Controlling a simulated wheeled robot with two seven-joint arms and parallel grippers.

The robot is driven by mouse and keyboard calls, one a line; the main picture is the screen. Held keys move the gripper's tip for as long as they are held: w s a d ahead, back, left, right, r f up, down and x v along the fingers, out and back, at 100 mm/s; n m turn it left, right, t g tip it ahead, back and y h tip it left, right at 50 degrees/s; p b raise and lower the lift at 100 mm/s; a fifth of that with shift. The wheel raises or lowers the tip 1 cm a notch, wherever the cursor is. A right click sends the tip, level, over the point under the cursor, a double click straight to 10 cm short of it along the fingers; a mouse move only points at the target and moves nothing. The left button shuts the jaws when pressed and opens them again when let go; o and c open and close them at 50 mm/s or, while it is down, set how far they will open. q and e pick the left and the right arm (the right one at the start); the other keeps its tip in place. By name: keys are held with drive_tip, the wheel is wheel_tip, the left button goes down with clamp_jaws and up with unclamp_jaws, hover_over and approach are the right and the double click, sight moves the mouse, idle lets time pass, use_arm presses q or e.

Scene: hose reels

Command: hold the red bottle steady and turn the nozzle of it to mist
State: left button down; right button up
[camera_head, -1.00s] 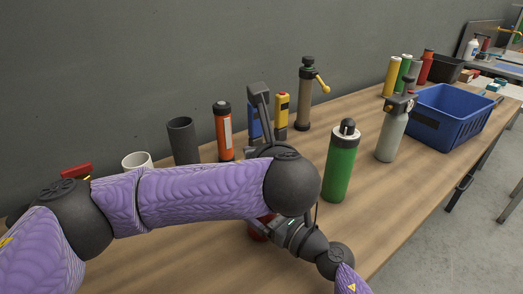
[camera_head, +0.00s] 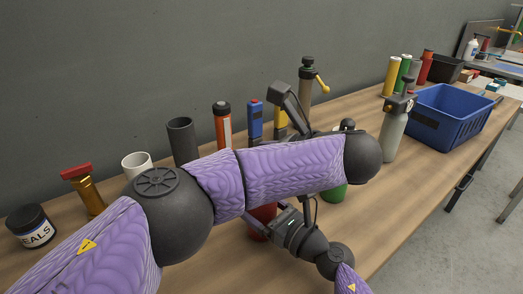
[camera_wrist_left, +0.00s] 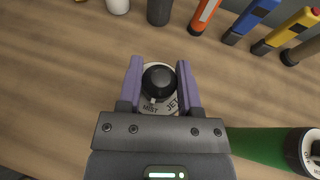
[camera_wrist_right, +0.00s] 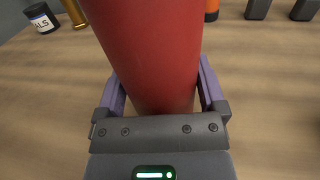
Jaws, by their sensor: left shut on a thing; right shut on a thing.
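The red bottle (camera_head: 262,220) stands on the table, mostly hidden by my left arm in the head view. It fills the middle of the right wrist view (camera_wrist_right: 155,50). My right gripper (camera_wrist_right: 162,85) is shut on its body, one finger on each side. The nozzle (camera_wrist_left: 159,79) is a black knob over a pale dial marked MIST and JET, seen from above in the left wrist view. My left gripper (camera_wrist_left: 160,76) is shut on the nozzle. The white mark on the knob points towards MIST, close to that word.
A green bottle (camera_wrist_left: 262,146) stands close to the right of the nozzle. Behind are a dark grey cylinder (camera_head: 182,141), an orange canister (camera_head: 222,126) and a white cup (camera_head: 137,165). A black jar (camera_head: 30,226) stands at left, a grey sprayer (camera_head: 392,132) and blue basket (camera_head: 455,112) at right.

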idle(0.5)
use_arm(q)
drive_tip(key=shift+c, duration=1.3)
unclamp_jaws()
wheel_tip(320, 180, up, 10)
use_arm(e)
drive_tip(key=o, duration=1.2)
